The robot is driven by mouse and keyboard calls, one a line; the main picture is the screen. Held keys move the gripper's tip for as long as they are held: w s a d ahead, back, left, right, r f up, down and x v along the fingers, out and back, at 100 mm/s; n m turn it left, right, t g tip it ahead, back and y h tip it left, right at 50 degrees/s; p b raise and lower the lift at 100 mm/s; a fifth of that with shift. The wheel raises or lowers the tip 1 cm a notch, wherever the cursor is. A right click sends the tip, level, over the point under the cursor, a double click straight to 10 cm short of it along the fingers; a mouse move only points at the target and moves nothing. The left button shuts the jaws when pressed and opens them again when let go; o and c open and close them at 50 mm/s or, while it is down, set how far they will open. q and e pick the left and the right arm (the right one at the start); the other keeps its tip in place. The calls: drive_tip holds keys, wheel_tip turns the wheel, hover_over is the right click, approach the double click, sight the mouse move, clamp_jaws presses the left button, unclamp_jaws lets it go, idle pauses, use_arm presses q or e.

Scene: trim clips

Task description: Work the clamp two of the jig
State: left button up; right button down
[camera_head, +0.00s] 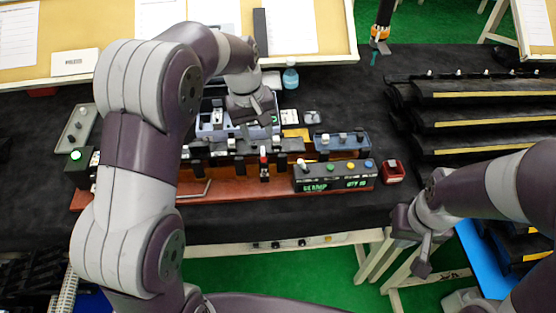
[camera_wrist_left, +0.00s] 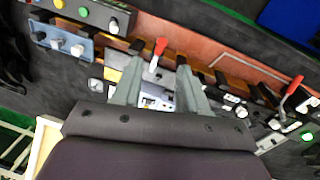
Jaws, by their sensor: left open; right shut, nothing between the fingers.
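The jig is a long red-brown base (camera_head: 235,190) with a row of black clamps along it. One clamp lever with a red handle (camera_head: 264,155) stands up near its middle; it also shows in the left wrist view (camera_wrist_left: 160,47). A second red-handled lever (camera_wrist_left: 294,86) is at the right in that view; my left arm hides this end in the head view. I cannot tell which clamp is number two. My left gripper (camera_head: 250,117) is open above the jig's back side, its fingertips (camera_wrist_left: 158,62) either side of the first lever's line. My right gripper (camera_head: 421,262) is shut and empty, right of the jig.
A black control box (camera_head: 335,176) with coloured buttons and green lettering stands at the jig's front right, beside a red box (camera_head: 393,171). A blue-grey switch box (camera_head: 342,145) is behind it. A bottle (camera_head: 290,76) stands behind; black racks (camera_head: 470,115) fill the right.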

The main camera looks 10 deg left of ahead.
sight(264, 160)
use_arm(q)
drive_tip(key=f+p, duration=0.1)
drive_tip(key=f, duration=0.6)
drive_tip(key=w+d+f+p, duration=0.1)
drive_tip(key=f, duration=0.2)
drive_tip(key=shift+f+p, duration=0.35)
drive_tip(key=shift+f, duration=0.45)
clamp_jaws()
